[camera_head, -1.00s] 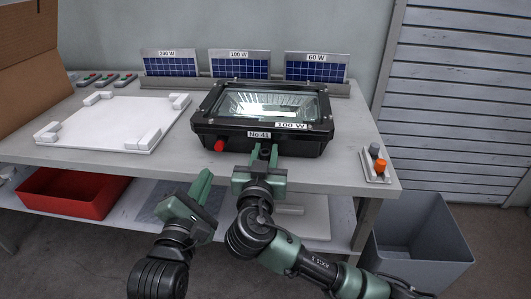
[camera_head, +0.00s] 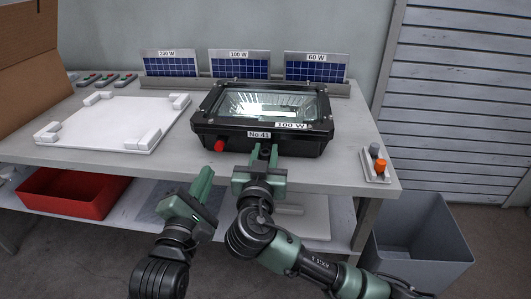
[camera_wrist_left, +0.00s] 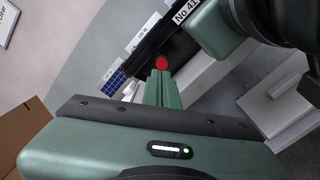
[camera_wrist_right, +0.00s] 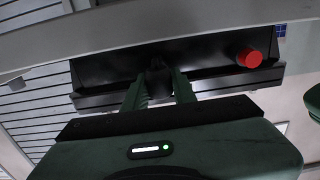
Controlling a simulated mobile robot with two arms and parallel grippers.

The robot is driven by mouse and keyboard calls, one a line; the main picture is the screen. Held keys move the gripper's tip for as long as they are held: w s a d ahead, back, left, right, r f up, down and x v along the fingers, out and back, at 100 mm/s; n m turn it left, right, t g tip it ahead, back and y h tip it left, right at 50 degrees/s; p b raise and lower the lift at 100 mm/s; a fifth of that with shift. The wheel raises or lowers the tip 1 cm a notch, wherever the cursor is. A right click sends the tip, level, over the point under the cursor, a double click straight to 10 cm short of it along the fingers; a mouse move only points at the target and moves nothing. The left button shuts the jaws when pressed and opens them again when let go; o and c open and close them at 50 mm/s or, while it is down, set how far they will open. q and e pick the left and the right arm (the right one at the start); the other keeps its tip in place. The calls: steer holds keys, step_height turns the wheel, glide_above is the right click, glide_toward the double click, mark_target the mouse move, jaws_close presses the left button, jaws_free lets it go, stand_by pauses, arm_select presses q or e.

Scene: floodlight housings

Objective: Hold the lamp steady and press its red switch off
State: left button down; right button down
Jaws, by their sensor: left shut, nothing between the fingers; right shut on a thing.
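The black lamp (camera_head: 292,147), labelled No 41 and 100 W, sits on the table with its glass face up. Its red switch (camera_head: 219,146) sticks out of the front wall, left of the label. My right gripper (camera_head: 264,150) is shut on a small black fitting (camera_wrist_right: 158,80) on the lamp's front wall, right of the switch. My left gripper (camera_head: 208,170) is shut and empty, in front of and slightly left of the switch. In the left wrist view, the switch (camera_wrist_left: 162,63) shows just beyond the closed fingertips; contact cannot be told.
A white board with corner blocks (camera_head: 110,125) lies left of the lamp. Three solar panels (camera_head: 240,68) stand behind it. A small plate with grey and orange knobs (camera_head: 376,178) is at the right edge. A red bin (camera_head: 70,203) is below; a grey bin (camera_head: 415,238) stands right.

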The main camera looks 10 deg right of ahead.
mark_target(219, 146)
arm_select(q)
steer(key=shift+w+d+f+m+g+h, duration=0.2)
steer(key=shift+w+m+g+h, duration=0.85)
steer(key=shift+m+h, duration=1.6)
steer(key=shift+w+d+f+m+g+h, duration=0.2)
steer(key=shift+w+m+g+h, duration=0.55)
steer(key=shift+w+m+h, duration=1.75)
steer(key=shift+s+d+f+m+g+h, duration=0.2)
steer(key=shift+m+g+h, duration=1.1)
steer(key=shift+m, duration=2.65)
steer(key=shift+w+d+r+t+h, duration=0.1)
steer(key=shift+w+t+h, duration=0.15)
steer(key=shift+t+h, duration=0.15)
steer(key=shift+w+d, duration=0.1)
steer(key=shift+w, duration=0.2)
